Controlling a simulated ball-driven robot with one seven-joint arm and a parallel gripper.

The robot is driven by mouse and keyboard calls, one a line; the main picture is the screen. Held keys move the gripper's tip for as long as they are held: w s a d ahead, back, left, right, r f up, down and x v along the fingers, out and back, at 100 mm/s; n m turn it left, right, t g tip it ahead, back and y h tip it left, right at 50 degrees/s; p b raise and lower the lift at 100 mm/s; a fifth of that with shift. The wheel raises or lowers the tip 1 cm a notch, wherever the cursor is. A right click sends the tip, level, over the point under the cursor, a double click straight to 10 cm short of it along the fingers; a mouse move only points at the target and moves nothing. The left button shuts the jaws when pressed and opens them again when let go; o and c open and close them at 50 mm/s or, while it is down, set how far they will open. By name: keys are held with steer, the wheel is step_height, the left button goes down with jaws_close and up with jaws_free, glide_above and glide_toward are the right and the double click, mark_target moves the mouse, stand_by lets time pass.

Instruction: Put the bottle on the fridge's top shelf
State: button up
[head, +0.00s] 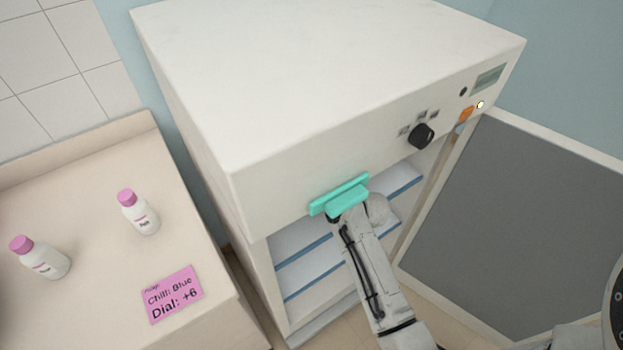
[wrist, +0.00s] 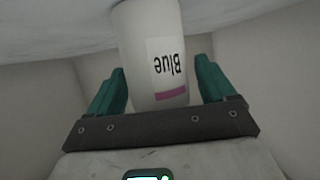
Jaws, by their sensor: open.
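The white bottle (wrist: 150,35) shows in the wrist view with a label reading "Blue", upside down in the picture. It stands between the two teal fingers of my gripper (wrist: 160,78), which are apart, with a visible gap on each side of it. In the head view my gripper (head: 340,195) is at the upper part of the opening of the white fridge (head: 330,80); this bottle is hidden there. The fridge door (head: 520,220) is swung open to the right. Blue-edged shelves (head: 305,252) show inside. Whether the bottle rests on the top shelf cannot be told from the head view.
Two white bottles with pink caps (head: 139,213) (head: 40,258) stand on the counter (head: 90,190) at left. A pink note (head: 173,294) there reads "Chill: Blue, Dial: +6". A black dial (head: 422,136) and coloured buttons (head: 466,113) are on the fridge front.

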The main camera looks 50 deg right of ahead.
steer(key=shift+r, duration=0.15)
steer(key=b+v, duration=0.2)
steer(key=v, duration=1)
steer(key=s+a+f+n+g+y, duration=0.2)
steer(key=s+a+f+g+y, duration=0.35)
steer(key=a, duration=0.65)
steer(key=s+a+f+g+h, duration=0.1)
steer(key=s+f+g+h, duration=0.2)
steer(key=s+g, duration=0.3)
steer(key=s, duration=0.4)
steer(key=shift+s+g, duration=0.35)
steer(key=shift+a+f, duration=0.1)
steer(key=shift+f, duration=0.05)
